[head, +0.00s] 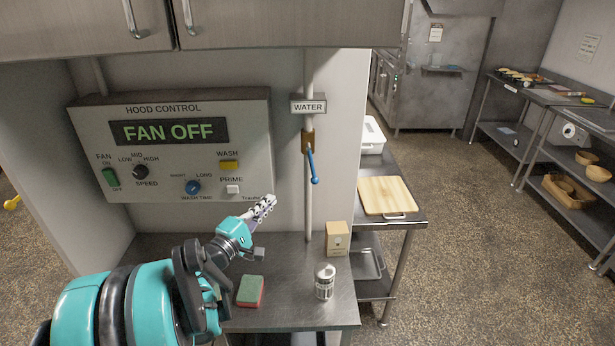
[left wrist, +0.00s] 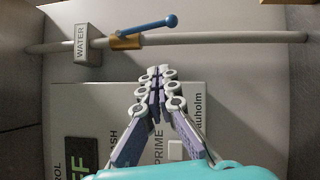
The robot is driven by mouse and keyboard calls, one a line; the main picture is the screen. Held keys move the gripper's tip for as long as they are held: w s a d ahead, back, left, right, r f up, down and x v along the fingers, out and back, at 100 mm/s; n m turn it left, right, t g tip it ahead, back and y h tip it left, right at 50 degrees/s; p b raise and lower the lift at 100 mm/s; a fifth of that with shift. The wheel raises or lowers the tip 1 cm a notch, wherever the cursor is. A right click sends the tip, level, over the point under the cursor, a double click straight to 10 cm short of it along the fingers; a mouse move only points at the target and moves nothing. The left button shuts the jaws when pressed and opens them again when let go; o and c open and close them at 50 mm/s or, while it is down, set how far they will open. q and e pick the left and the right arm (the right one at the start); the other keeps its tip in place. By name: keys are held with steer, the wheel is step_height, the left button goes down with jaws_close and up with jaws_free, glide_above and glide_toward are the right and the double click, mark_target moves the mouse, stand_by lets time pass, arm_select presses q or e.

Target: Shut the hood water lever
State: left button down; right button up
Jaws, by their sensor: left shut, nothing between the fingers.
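The water lever (head: 313,166) is a blue handle on a brass valve (head: 308,140) on a vertical pipe, below a WATER label (head: 308,106). In the head view it hangs down, tilted slightly right off the pipe line. It also shows in the left wrist view (left wrist: 150,25), angled off the pipe. My left gripper (head: 270,200) is shut and empty, in front of the lower right corner of the control panel, left of and below the lever, apart from it. In the left wrist view its fingertips (left wrist: 158,72) meet. My right gripper is not in view.
The hood control panel (head: 180,106) reads FAN OFF and is left of the pipe (head: 309,215). On the steel counter (head: 290,255) are a sponge (head: 250,291), a shaker (head: 325,282) and a small box (head: 337,239). Cabinets (head: 250,22) hang above.

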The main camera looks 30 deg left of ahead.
arm_select(q)
steer(key=b, duration=0.1)
glide_toward(312, 164)
steer(key=w+a+f, duration=0.3)
steer(key=w+a, duration=0.1)
steer(key=shift+w+d+r+b, duration=0.15)
steer(key=shift+w+d+b, duration=0.05)
steer(key=shift+w+d, duration=0.55)
steer(key=shift+w+d+r+b, duration=0.15)
steer(key=shift+w+d, duration=0.55)
